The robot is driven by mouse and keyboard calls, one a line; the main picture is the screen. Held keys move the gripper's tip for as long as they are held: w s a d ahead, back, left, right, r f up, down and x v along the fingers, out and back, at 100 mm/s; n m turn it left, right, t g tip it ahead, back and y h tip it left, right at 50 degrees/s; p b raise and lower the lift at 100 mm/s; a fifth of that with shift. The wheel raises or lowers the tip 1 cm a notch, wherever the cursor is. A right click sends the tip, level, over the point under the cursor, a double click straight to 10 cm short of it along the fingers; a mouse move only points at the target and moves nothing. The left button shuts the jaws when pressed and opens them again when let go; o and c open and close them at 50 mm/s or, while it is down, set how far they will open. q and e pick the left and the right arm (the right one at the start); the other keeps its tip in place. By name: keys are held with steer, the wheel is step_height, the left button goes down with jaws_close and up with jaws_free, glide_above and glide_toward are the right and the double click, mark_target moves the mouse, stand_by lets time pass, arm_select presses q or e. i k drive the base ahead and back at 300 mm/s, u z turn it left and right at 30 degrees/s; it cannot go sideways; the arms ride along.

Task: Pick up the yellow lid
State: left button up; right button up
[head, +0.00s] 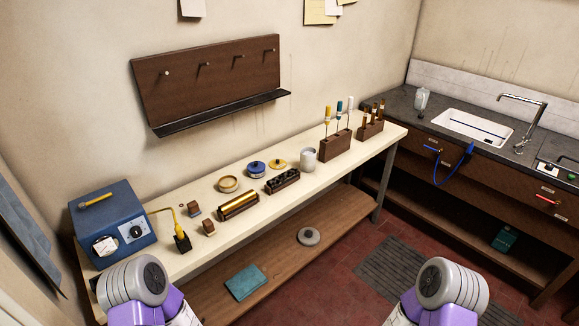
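The yellow lid (278,165) is a small round disc with a raised knob. It lies flat on the cream bench top (345,162) toward the wall, in the middle of the head view. A round blue tin (256,170) stands just left of it and a pale grey cup (308,160) just right of it. A dark tray of small dark pieces (282,182) is in front of it. Nothing covers the lid. Two grey and purple links of my arms show at the bottom edge, well away from the lid. Neither of my grippers is in view.
A wooden bowl (229,184), a brass roller in a wooden holder (238,206) and a blue power box (112,224) stand further left. Wooden racks with upright tools (335,146) stand at the right end. A lower shelf (275,255) runs beneath; red floor lies right.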

mark_target(276, 164)
steer(key=z, duration=0.9)
steer(key=i, duration=1)
steer(key=z, duration=0.35)
steer(key=i, duration=1.1)
steer(key=u, duration=0.85)
